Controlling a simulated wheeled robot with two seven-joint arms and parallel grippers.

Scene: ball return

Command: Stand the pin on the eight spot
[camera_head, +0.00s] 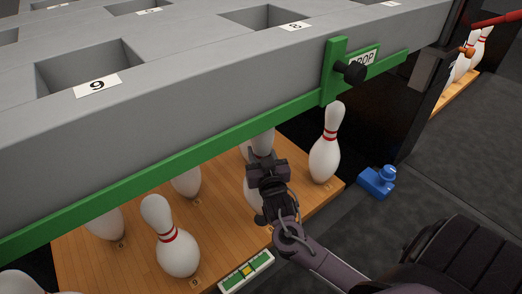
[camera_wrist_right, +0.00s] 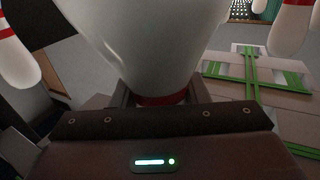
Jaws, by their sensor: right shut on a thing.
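My right gripper (camera_head: 264,166) is shut on the neck of a white pin (camera_head: 253,192), over the right part of the wooden deck. In the right wrist view the pin's white body (camera_wrist_right: 145,45) fills the top middle, with its red band between the jaws. Its base is largely hidden behind my gripper in the head view, so I cannot tell whether it touches the deck (camera_head: 215,225). The eight spot cannot be made out; small marks show on the deck, but the area under my gripper is covered. My left gripper is not in view.
Other pins stand on the deck: one to the right (camera_head: 324,158), one at front left (camera_head: 177,250), and several farther left. A grey rack (camera_head: 190,75) with a green rail (camera_head: 190,160) overhangs the deck. A blue device (camera_head: 377,181) sits right of it.

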